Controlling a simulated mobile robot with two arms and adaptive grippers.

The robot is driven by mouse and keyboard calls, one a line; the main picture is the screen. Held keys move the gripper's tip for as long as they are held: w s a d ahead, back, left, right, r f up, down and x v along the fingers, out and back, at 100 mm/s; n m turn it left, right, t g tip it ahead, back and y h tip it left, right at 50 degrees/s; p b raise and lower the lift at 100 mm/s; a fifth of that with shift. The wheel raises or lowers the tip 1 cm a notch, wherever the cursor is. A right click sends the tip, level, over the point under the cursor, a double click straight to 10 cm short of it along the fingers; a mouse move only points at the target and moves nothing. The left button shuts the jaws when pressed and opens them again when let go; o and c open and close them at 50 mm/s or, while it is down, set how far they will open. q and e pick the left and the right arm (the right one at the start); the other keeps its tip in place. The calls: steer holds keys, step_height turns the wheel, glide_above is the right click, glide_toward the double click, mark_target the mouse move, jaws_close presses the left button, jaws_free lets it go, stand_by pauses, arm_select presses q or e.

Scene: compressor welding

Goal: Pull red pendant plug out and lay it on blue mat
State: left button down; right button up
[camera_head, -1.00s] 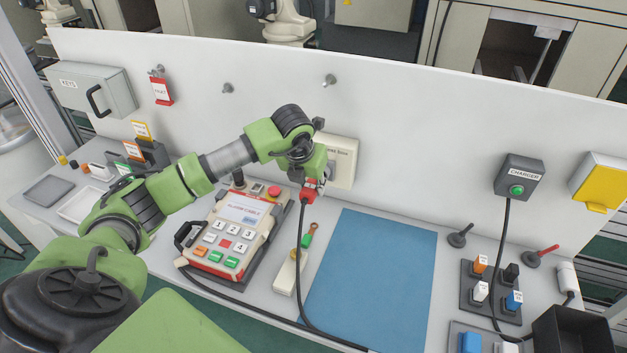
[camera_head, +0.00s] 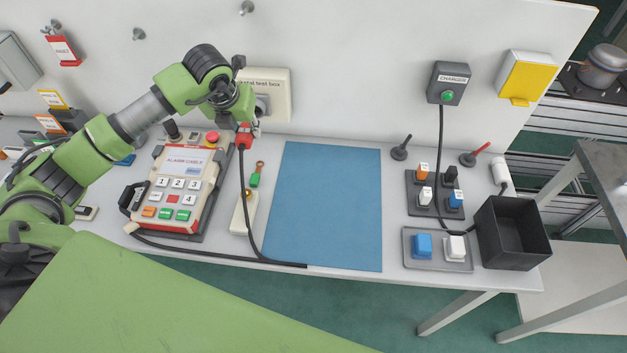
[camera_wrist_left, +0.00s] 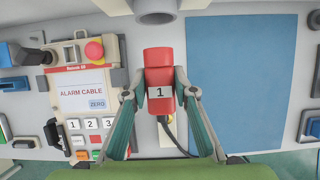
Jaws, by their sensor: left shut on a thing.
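The red pendant plug (camera_head: 244,135), labelled 1 in the left wrist view (camera_wrist_left: 160,70), is held between the fingers of my left gripper (camera_wrist_left: 160,98). In the head view my left gripper (camera_head: 246,124) is above the bench, in front of the pendant test box (camera_head: 279,82). The grey round socket (camera_wrist_left: 155,9) shows beyond the plug's top with a gap between them; the plug is out. The plug's black cable (camera_head: 244,200) hangs down to the bench. The blue mat (camera_head: 330,205) lies flat and bare, right of the plug. My right gripper is not in view.
The teach pendant (camera_head: 182,185) stands left of the plug. A white block (camera_head: 242,215) and a green-handled tool (camera_head: 256,175) lie between it and the mat. Right of the mat are a plug rack (camera_head: 436,195), a grey tray (camera_head: 415,262) and a black bin (camera_head: 512,235).

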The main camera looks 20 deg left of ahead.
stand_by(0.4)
arm_select(q)
steer(key=s+d+f+m+h, duration=0.1)
steer(key=d+m, duration=0.3)
steer(key=d, duration=0.4)
steer(key=d+m+h+b, duration=0.1)
steer(key=d+m+h, duration=0.1)
steer(key=d+m, duration=0.3)
steer(key=d, duration=0.4)
steer(key=shift+s+d+f, duration=0.15)
steer(key=shift+s+f, duration=0.25)
steer(key=b, duration=0.9)
glide_above(315, 192)
steer(key=s, duration=0.1)
steer(key=f, duration=0.6)
steer(key=a+f, duration=0.1)
steer(key=f, duration=0.2)
steer(key=shift+s, duration=0.2)
steer(key=shift+d, duration=0.1)
steer(key=shift+f+b, duration=1.35)
steer(key=shift+f, duration=0.15)
steer(key=c, duration=1.6)
jaws_free()
